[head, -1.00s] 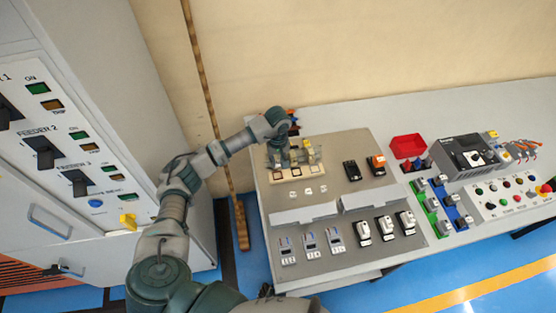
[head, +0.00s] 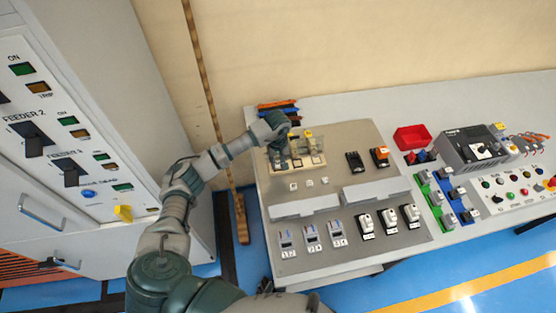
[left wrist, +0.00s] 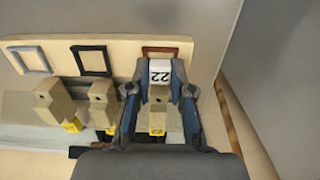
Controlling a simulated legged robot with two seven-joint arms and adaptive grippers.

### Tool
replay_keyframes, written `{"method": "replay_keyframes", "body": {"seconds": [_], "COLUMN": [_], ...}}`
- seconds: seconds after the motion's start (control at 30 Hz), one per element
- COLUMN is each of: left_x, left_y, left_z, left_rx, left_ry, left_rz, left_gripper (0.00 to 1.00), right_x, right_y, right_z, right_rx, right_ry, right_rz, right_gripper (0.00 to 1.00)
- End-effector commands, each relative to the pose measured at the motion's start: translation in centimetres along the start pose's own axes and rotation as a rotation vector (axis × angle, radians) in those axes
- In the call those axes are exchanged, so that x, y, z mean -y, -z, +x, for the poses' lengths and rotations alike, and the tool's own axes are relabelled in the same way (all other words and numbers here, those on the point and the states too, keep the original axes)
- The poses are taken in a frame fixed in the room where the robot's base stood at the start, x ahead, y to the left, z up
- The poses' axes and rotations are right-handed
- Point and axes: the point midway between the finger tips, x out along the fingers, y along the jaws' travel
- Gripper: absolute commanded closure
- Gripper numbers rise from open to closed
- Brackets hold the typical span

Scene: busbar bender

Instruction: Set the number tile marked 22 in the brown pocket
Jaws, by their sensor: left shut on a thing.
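My left gripper (left wrist: 160,92) is shut on the white number tile marked 22 (left wrist: 160,72), which reads upside down in the left wrist view. The brown pocket (left wrist: 147,52) is a brown square frame on a pale board (left wrist: 120,46); the tile overlaps it in this view, and I cannot tell whether they touch. In the head view my left gripper (head: 283,160) is over the left part of the board (head: 316,164) and hides the tile.
Beige posts with yellow tags (left wrist: 103,104) stand close by the board, one between my fingers. Small white pieces (head: 309,184) lie on the grey panel (head: 342,142). Breakers (head: 366,223) and a red bin (head: 411,137) are further right. A cabinet (head: 75,150) stands left.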

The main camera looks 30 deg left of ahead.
Motion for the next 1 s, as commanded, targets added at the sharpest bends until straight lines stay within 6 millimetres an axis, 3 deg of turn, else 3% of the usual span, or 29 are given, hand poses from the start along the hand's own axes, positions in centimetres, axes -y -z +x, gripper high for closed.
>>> {"method": "replay_keyframes", "body": {"seconds": [0.3, 0.33, 0.43, 0.77, 0.87, 1.0], "left_x": [0.0, 0.0, 0.0, 0.0, -0.1, -0.1], "left_y": [0.0, 0.0, 0.0, 0.0, 0.1, 0.2], "left_z": [0.1, 0.1, 0.1, -0.2, -1.3, -4.2], "left_rx": [0.000, 0.001, 0.001, 0.000, -0.001, -0.004], "left_ry": [0.000, 0.000, 0.000, -0.001, -0.002, -0.004], "left_rz": [0.000, 0.000, 0.000, 0.000, 0.001, 0.001], "left_gripper": [0.92, 0.71, 0.49, 0.49, 0.49, 0.49], "right_x": [0.0, -0.1, -0.1, 0.0, 0.0, 0.0], "right_y": [0.2, 0.2, 0.2, 0.0, 0.0, 0.0], "right_z": [0.0, 0.0, 0.0, 0.0, -0.1, -0.1], "right_rx": [0.001, 0.001, 0.001, 0.002, 0.002, 0.001], "right_ry": [0.000, 0.000, 0.000, 0.000, 0.000, 0.000], "right_rz": [0.000, 0.000, 0.000, 0.001, 0.001, 0.001], "right_gripper": [1.00, 1.00, 1.00, 1.00, 1.00, 1.00]}}
